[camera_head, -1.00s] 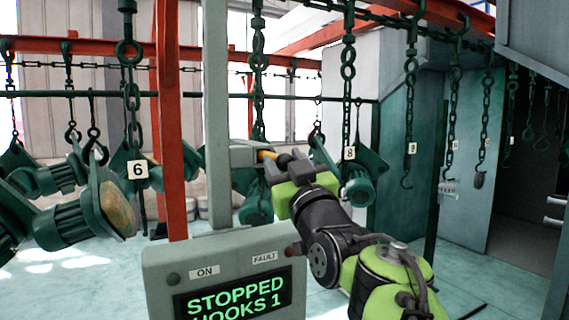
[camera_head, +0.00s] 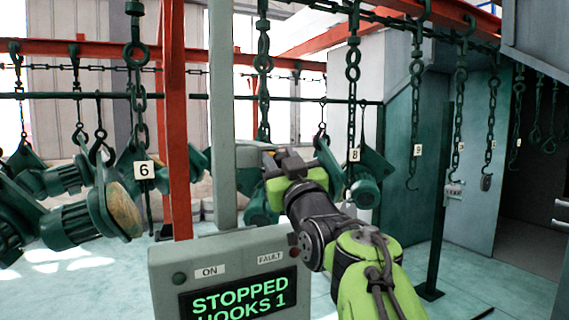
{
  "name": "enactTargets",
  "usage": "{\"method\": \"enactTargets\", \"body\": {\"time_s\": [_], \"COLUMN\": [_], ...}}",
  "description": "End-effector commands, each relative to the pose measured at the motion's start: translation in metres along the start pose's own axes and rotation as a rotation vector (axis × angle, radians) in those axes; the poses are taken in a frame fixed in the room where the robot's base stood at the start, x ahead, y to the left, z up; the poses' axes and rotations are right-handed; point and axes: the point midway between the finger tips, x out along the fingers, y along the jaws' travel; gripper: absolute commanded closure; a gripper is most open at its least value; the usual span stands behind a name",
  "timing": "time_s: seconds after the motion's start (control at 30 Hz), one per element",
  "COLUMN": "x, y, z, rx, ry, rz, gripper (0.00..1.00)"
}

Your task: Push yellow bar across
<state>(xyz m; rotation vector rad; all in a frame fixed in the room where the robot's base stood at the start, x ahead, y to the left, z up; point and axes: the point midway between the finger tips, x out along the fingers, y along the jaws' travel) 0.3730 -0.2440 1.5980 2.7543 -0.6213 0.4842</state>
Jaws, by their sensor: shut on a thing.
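My gripper (camera_head: 282,160) is at the grey housing (camera_head: 238,156) on the upright grey post, at the middle of the view. Its dark jaws are shut on the yellow bar, right up at the housing's right side. The bar is almost wholly hidden by the jaws and the housing. How far it reaches into the housing cannot be seen.
A control panel (camera_head: 225,275) reads "STOPPED HOOKS 1" in front of the post. A red column (camera_head: 174,130) stands left of it. Chains with hooks and green motor parts (camera_head: 85,222) hang around, some close behind my gripper. Floor shows at the right.

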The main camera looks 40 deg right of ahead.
Motion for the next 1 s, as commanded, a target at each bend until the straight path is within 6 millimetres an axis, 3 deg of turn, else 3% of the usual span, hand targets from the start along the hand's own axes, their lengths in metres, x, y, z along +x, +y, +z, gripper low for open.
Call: {"method": "enactTargets", "body": {"time_s": [0.03,0.07,0.2,0.57,1.0], "x": [0.001,0.001,0.000,-0.009,-0.126], "y": [0.000,0.000,0.000,0.000,-0.001], "z": [0.001,0.001,0.001,0.000,0.003], "rx": [-0.001,-0.001,-0.001,0.000,0.001], "ry": [-0.001,-0.001,-0.001,0.002,0.003], "rz": [0.000,0.000,0.000,0.001,0.001], "gripper": [1.00,0.62,0.40,0.40,0.40]}}
